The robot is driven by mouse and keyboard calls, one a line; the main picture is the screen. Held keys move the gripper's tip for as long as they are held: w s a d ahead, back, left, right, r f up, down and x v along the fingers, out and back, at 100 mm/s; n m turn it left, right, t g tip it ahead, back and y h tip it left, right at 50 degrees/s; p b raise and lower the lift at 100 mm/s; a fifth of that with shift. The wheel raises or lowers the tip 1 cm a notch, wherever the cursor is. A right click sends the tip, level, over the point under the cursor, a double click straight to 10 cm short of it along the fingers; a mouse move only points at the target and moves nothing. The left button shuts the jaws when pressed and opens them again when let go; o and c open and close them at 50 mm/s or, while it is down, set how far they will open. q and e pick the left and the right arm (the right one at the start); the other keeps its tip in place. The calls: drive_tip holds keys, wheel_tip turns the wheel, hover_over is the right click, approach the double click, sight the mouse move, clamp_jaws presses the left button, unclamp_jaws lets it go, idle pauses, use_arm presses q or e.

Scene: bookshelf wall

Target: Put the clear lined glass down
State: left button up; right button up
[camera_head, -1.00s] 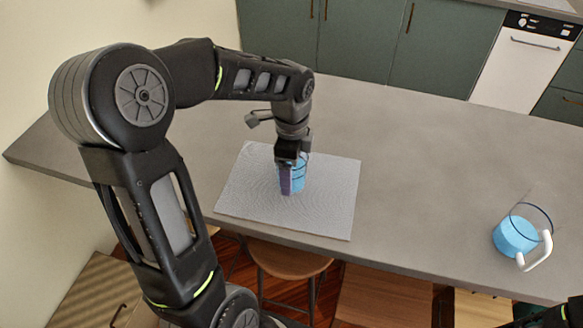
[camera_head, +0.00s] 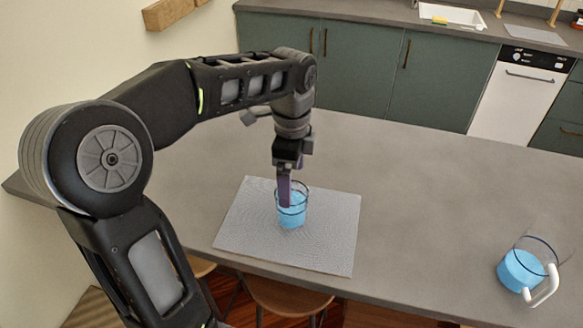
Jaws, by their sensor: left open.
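The clear lined glass (camera_head: 293,213) holds blue liquid and has dark lines around it. It stands upright on the grey mat (camera_head: 240,230) on the counter. My left gripper (camera_head: 285,190) points down at the glass from above, with its purple-grey finger at the glass's left side and rim. The gripper is open. Its other finger is hidden from this view, and I cannot tell whether the visible finger touches the glass. My right gripper is out of view.
A clear pitcher (camera_head: 520,271) with blue liquid and a white handle stands at the right of the grey counter (camera_head: 420,200). The counter between mat and pitcher is clear. Stools (camera_head: 285,297) stand below the front edge. Green cabinets (camera_head: 350,75) are behind.

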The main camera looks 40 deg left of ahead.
use_arm(q)
drive_tip(key=shift+r, duration=1.55)
